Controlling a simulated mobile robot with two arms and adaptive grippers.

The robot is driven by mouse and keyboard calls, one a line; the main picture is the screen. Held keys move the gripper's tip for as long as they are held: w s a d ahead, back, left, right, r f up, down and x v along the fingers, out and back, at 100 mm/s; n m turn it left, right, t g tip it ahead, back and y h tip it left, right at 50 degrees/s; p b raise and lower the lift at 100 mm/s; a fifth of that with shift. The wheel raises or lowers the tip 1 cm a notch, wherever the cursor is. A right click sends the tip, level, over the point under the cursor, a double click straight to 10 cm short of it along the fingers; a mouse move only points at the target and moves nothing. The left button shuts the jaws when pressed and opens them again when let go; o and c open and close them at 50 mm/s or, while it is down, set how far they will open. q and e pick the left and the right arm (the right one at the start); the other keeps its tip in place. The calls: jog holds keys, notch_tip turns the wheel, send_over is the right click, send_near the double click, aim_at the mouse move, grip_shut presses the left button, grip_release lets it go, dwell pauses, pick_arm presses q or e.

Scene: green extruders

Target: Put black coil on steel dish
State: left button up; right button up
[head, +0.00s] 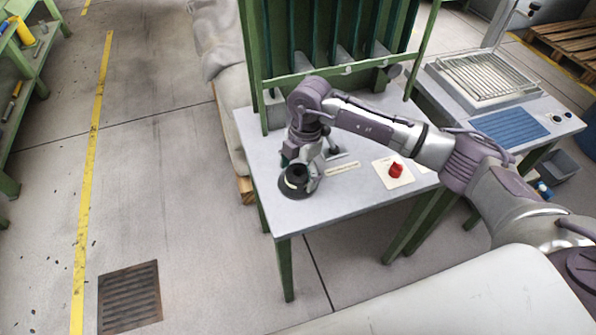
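The black coil (292,193), a dark round piece with a raised middle, is at the left front part of the grey table (335,200). My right gripper (308,176) points down right at the coil, with a grey finger along its right side. The gripper covers part of the coil, and I cannot tell whether the fingers are closed on it or only beside it. I cannot make out a steel dish; my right arm hides part of the table. My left gripper is not in view.
A red knob (396,170) on a pale plate sits on the table's right part. A green frame (330,68) with dark upright panels stands along the back. A bench with a grille (487,76) and a blue mat (510,127) is at the right. The table's front strip is clear.

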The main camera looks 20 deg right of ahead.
aim_at(304, 168)
notch_tip(304, 168, up, 12)
jog(key=d+b, duration=0.1)
jog(key=shift+w+d, duration=0.35)
dwell(0.5)
